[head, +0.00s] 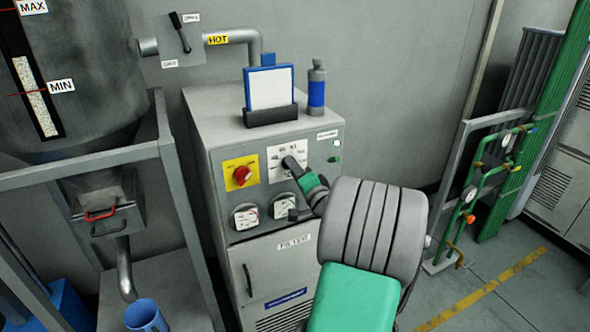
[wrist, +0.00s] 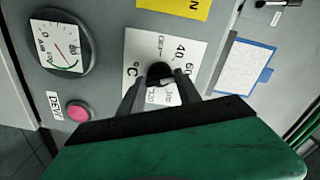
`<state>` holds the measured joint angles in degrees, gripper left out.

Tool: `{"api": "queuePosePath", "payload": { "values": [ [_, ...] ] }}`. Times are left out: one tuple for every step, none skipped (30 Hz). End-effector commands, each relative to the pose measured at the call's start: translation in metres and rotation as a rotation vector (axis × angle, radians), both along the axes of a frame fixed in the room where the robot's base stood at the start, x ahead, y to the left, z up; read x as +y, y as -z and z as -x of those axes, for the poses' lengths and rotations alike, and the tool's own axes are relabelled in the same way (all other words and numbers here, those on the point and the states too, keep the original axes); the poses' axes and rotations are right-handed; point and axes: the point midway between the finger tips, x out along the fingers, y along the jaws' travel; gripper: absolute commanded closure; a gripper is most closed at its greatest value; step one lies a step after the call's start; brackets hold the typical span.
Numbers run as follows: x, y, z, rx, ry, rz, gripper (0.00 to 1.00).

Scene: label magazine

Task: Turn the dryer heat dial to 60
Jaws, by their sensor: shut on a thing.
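The heat dial's white plate (head: 276,175) is on the front of the grey dryer cabinet, with its dark knob (head: 289,162) partly covered by my gripper (head: 300,173). In the wrist view the plate (wrist: 140,45) shows rotated, with 40, 60 and a °C mark readable. The dark knob (wrist: 160,71) sits between the two dark fingers of my gripper (wrist: 158,84), which is shut on it. The fingers hide part of the scale, and which number the knob points to cannot be told.
A red switch on a yellow plate (head: 241,174) is just left of the dial, with gauges (head: 246,217) below. A blue-framed board (head: 270,88) and a bottle (head: 316,88) stand on the cabinet. A pink button (wrist: 79,112) shows in the wrist view.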

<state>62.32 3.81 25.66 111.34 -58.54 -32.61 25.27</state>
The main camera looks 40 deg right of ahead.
Motion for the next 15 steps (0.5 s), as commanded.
{"api": "queuePosePath", "payload": {
  "values": [
    [-0.0003, -0.0008, 0.0001, -0.005, 0.001, -0.014, 1.0],
    [-0.0003, -0.0007, 0.0001, -0.007, 0.001, -0.022, 1.0],
    [-0.0003, -0.0007, 0.0001, -0.01, 0.001, -0.032, 1.0],
    [-0.0003, -0.0006, 0.0001, -0.012, 0.001, -0.038, 1.0],
    [-0.0002, -0.0005, 0.0001, -0.013, 0.001, -0.043, 1.0],
    [-0.0002, -0.0004, 0.0001, -0.014, 0.001, -0.048, 1.0],
    [-0.0002, -0.0004, 0.0001, -0.015, 0.001, -0.051, 1.0],
    [-0.0002, -0.0003, 0.0001, -0.016, 0.001, -0.053, 1.0],
    [-0.0002, -0.0003, 0.0001, -0.017, 0.001, -0.054, 1.0],
    [-0.0002, -0.0003, 0.0001, -0.018, 0.001, -0.056, 1.0],
    [-0.0002, -0.0003, 0.0001, -0.018, 0.001, -0.056, 1.0],
    [-0.0002, -0.0002, 0.0001, -0.018, 0.001, -0.057, 1.0],
    [-0.0002, -0.0002, 0.0001, -0.018, 0.001, -0.057, 1.0],
    [-0.0002, -0.0002, 0.0001, -0.018, 0.001, -0.057, 1.0],
    [-0.0001, -0.0002, 0.0, -0.018, 0.001, -0.056, 1.0]
  ]
}}
